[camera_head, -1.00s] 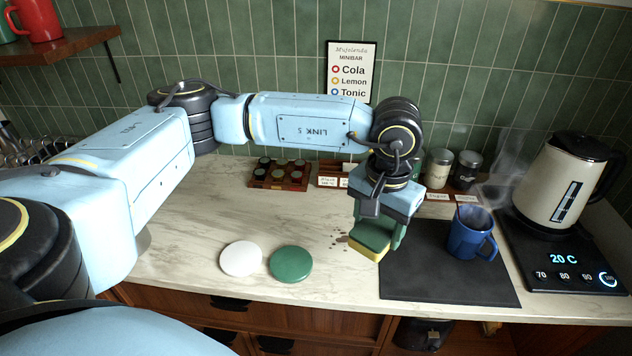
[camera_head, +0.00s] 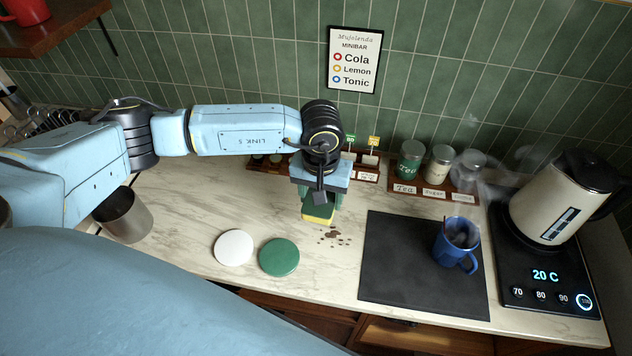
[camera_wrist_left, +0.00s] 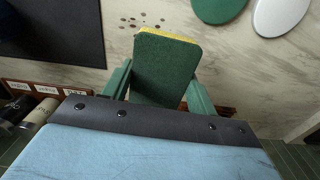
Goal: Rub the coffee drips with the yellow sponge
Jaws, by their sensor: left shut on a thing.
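The yellow sponge (camera_head: 318,219) has a green scouring side and hangs in my left gripper (camera_head: 321,203), which is shut on it. In the left wrist view the sponge (camera_wrist_left: 166,68) sits between the two green fingers, its yellow edge farthest from the palm. The coffee drips (camera_head: 331,235) are brown spots on the marble counter, just to the front right of the sponge. They also show in the left wrist view (camera_wrist_left: 147,21), beyond the sponge's yellow edge. I cannot tell whether the sponge touches the counter. My right gripper is not in view.
A white coaster (camera_head: 233,247) and a green coaster (camera_head: 279,257) lie left of the drips. A dark mat (camera_head: 400,275) with a steaming blue mug (camera_head: 455,246) lies right. A kettle (camera_head: 560,200) stands far right. Jars (camera_head: 438,164) and a rack line the back.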

